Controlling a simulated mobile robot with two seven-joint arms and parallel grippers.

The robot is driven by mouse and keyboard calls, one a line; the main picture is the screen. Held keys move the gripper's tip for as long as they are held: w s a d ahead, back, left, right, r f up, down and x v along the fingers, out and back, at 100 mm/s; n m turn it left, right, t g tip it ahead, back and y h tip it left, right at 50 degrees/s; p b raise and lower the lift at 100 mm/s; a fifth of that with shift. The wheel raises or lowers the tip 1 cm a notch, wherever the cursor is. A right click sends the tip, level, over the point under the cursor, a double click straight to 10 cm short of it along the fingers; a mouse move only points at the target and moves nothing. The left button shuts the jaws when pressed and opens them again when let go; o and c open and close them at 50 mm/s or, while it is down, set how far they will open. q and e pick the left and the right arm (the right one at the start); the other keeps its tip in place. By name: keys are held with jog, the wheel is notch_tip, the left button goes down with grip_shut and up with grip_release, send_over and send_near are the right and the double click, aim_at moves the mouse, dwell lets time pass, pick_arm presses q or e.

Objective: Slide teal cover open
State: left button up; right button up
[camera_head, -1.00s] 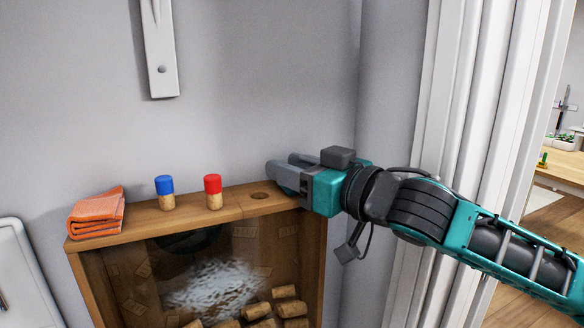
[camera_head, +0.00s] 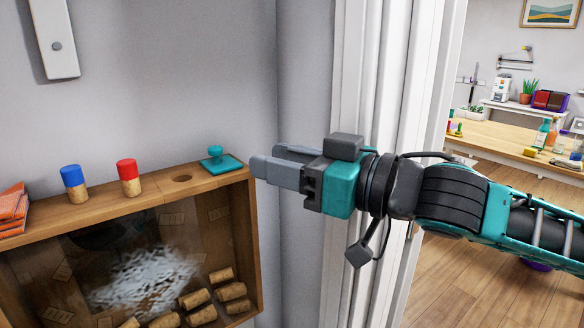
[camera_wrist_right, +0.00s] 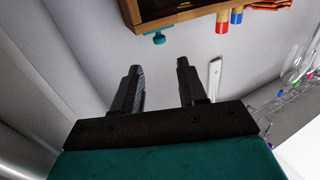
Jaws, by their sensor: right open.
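The teal cover (camera_head: 222,163) is a flat plate with a round knob on top. It lies on the right end of the wooden box's top. A round hole (camera_head: 182,179) in the box top, left of the cover, is uncovered. In the right wrist view the cover (camera_wrist_right: 156,37) shows at the upper middle, ahead of the fingers. My right gripper (camera_head: 262,160) is open and empty, just right of the cover and apart from it. Its two fingers (camera_wrist_right: 158,80) show with a gap between them in the wrist view. My left gripper is not in view.
A blue-capped cork (camera_head: 75,184) and a red-capped cork (camera_head: 129,178) stand on the box top (camera_head: 150,193). An orange cloth (camera_head: 12,210) lies at its left end. Several corks are behind the box's clear front. White door trim (camera_head: 375,90) stands behind my right arm.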

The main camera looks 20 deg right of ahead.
jog(key=shift+v, duration=0.8)
jog(key=shift+f, duration=0.1)
jog(key=s+d+f+m+g+h, duration=0.15)
jog(key=f+h, duration=0.25)
jog(key=f, duration=0.8)
jog(key=s+f+m+g+h, duration=0.2)
jog(key=f+m+h, duration=0.15)
jog(key=f, duration=0.85)
jog(key=s+d+f+m+g+h, duration=0.1)
jog(key=s+d+f+g+h, duration=0.15)
jog(key=s+f, duration=0.5)
jog(key=s+d+f+g+h, duration=0.1)
jog(key=s+d+f+g, duration=0.25)
jog(key=s+f, duration=0.35)
jog(key=w+a+f+t+y, duration=0.1)
jog(key=w+a+f+t, duration=0.2)
jog(key=w+f+t, duration=0.3)
jog(key=shift+w+a+f+n+p, duration=0.25)
jog(key=shift+f+p, duration=0.2)
jog(key=shift+f, duration=0.25)
